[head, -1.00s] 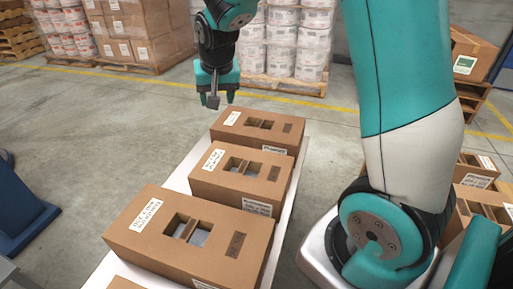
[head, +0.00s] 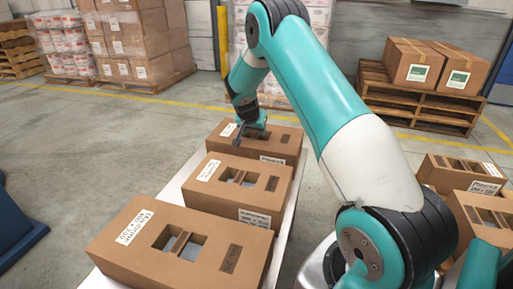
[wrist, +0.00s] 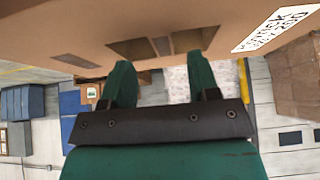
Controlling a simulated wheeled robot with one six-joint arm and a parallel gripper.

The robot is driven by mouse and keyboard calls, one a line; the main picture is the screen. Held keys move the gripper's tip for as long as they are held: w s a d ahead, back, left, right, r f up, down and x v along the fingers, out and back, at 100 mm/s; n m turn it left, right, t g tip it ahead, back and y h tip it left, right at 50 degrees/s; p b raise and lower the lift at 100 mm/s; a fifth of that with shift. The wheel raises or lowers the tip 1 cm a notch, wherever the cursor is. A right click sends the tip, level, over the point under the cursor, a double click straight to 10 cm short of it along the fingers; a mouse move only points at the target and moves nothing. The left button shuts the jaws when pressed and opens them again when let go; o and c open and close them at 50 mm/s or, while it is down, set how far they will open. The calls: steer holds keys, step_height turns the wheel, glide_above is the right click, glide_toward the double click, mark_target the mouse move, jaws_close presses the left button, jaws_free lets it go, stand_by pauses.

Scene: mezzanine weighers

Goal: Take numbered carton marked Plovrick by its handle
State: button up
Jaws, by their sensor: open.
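The far carton (head: 238,146) in the row on the white bench is brown, with openings in its top and a white label at the left. Its top also shows in the wrist view (wrist: 75,35), with a label (wrist: 275,27) whose name seems to end in "ick"; I cannot read it surely. A narrow cardboard handle strip (wrist: 161,46) lies between two dark openings. My gripper (wrist: 160,64) is open, its fingers spread to either side of the strip and close to the openings. Whether the tips are inside them is unclear. It shows in the head view (head: 252,132) over the far carton.
A middle carton (head: 205,190) and a near carton (head: 120,253) stand in the same row on the white bench (head: 180,184). More cartons (head: 460,176) stand at the right, beside my arm. Pallets with stacked boxes (head: 135,45) are behind. Open floor (head: 70,130) lies left.

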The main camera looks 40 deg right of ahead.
mark_target(256, 134)
steer(key=x, duration=0.5)
steer(key=shift+w+d+f, duration=0.1)
steer(key=shift+w+f, duration=0.15)
steer(key=shift+c, duration=0.4)
steer(key=shift+r, duration=0.1)
jaws_close()
